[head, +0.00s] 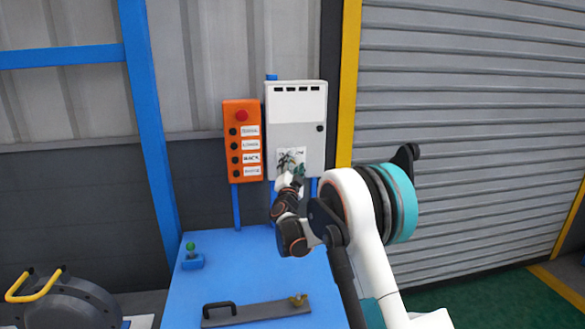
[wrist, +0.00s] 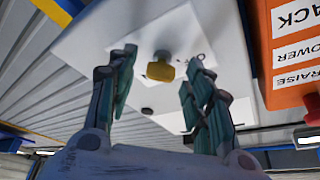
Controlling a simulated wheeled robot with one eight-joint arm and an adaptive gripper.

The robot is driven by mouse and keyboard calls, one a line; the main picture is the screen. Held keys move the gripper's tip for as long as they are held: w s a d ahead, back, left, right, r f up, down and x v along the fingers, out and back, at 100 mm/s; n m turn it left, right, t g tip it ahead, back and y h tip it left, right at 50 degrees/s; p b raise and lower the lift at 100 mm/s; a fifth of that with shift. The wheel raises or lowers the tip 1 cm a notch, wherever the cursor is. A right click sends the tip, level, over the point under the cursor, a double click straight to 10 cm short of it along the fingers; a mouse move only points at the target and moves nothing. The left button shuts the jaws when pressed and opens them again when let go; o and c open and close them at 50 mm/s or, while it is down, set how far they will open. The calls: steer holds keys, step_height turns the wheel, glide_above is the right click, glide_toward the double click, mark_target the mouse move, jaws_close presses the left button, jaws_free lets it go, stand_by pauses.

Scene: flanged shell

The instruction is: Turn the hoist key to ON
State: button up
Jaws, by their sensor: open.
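The yellow hoist key (wrist: 160,68) sits on the front of the white control box (head: 297,112), over a white label with small dark markings. In the wrist view it appears between the two fingertips of my gripper (wrist: 160,60), with a visible gap on each side. My gripper is open and empty. I cannot tell how far the fingertips are from the box face (wrist: 95,45). In the head view my gripper (head: 289,180) is in front of the lower part of the box and hides the key. The key's switch position is not readable.
An orange button panel (head: 240,138) with a red top button stands close left of the box. Below is a blue table (head: 228,262) with a green-knobbed lever (head: 191,255) and a metal plate (head: 255,313) with a black handle. A grey shutter (head: 470,100) is to the right.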

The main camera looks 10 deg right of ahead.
steer(key=c, duration=1)
steer(key=shift+c, duration=0.2)
